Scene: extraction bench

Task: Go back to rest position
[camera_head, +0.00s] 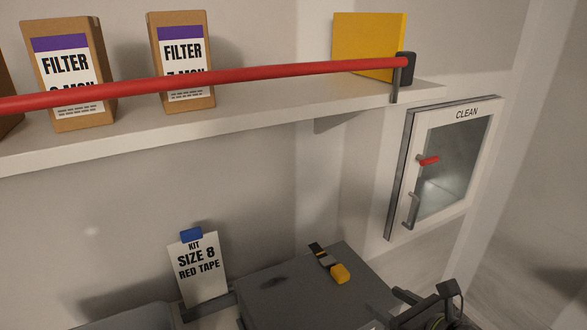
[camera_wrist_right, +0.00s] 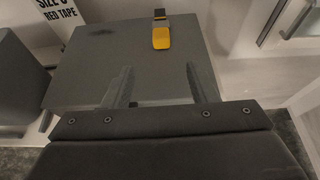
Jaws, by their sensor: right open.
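My right gripper (camera_head: 428,297) shows at the lower right of the head view, beside the near right corner of a dark grey box. In the right wrist view its two fingers (camera_wrist_right: 158,70) stand apart with nothing between them, so it is open and empty. They point toward the grey box top (camera_wrist_right: 100,65). A yellow-ended tool with a dark strip (camera_head: 336,268) lies on that box, beyond the fingertips; it also shows in the right wrist view (camera_wrist_right: 161,37). My left gripper is out of view.
A shelf (camera_head: 250,107) with a red bar (camera_head: 250,75) across its front holds filter boxes (camera_head: 182,62) and a yellow block (camera_head: 362,45). A "KIT SIZE 8 RED TAPE" card (camera_head: 200,270) stands left of the grey box. A "CLEAN" hatch (camera_head: 445,165) is on the right wall.

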